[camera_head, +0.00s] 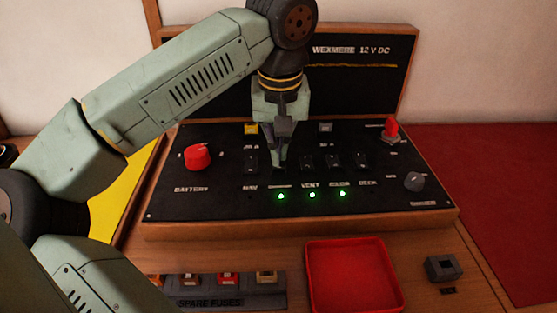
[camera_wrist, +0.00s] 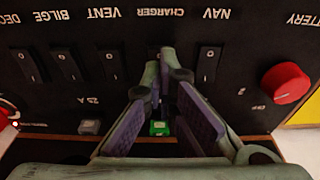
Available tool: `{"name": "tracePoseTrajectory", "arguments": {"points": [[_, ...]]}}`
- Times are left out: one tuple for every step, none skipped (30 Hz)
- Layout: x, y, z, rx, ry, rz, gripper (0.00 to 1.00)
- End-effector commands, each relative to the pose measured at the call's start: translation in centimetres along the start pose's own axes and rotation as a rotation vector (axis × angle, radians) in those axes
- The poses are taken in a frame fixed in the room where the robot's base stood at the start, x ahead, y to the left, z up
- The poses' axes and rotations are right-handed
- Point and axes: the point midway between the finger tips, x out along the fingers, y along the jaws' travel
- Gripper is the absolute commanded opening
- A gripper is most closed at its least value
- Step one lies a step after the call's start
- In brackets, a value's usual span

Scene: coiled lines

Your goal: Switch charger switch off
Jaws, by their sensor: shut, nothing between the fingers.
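The black switch panel (camera_head: 225,204) stands sloped on the bench in a wooden frame. My gripper (camera_head: 280,166) is shut and empty, its tips low over the CHARGER position, between the NAV switch (camera_head: 251,163) and the VENT switch (camera_head: 307,163). In the wrist view my gripper's fingertips (camera_wrist: 166,66) point at the CHARGER label (camera_wrist: 160,12). The fingers hide the charger switch almost wholly, so I cannot tell its position or whether they touch it. The green lamp (camera_head: 281,196) below the CHARGER label is lit.
The NAV switch (camera_wrist: 208,66) and VENT switch (camera_wrist: 111,66) closely flank the fingers. Green lamps under VENT (camera_head: 312,195) and BILGE (camera_head: 342,193) are lit. A red battery knob (camera_head: 197,157) is left. A red tray (camera_head: 352,270) and spare fuses (camera_head: 227,279) lie in front.

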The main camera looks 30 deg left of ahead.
Motion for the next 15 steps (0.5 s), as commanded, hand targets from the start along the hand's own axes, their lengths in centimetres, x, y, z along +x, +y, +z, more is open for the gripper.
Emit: {"name": "tracePoseTrajectory", "arguments": {"points": [[0.03,0.00,0.01,0.000,0.000,0.000,0.00],[0.06,0.00,0.01,0.000,0.000,0.000,0.00],[0.10,0.00,0.02,0.000,0.000,0.000,0.00],[0.14,0.00,0.02,0.000,0.000,0.000,0.00],[0.19,0.00,0.03,0.000,0.000,0.000,0.00],[0.25,0.00,0.04,0.000,0.000,0.000,0.00],[0.30,0.00,0.04,0.000,0.000,0.000,0.00],[0.35,0.00,0.05,0.000,0.000,0.000,0.00],[0.41,0.00,0.06,0.000,0.000,0.000,0.00],[0.46,0.00,0.07,0.000,0.000,0.000,0.00],[0.50,0.00,0.07,0.000,0.000,0.000,0.00],[0.56,0.00,0.08,0.000,0.000,0.000,0.00],[0.61,0.00,0.09,0.000,0.000,0.000,0.00],[0.65,0.00,0.10,0.000,0.000,0.000,0.00],[0.71,0.00,0.11,0.000,0.000,0.000,0.00]]}}
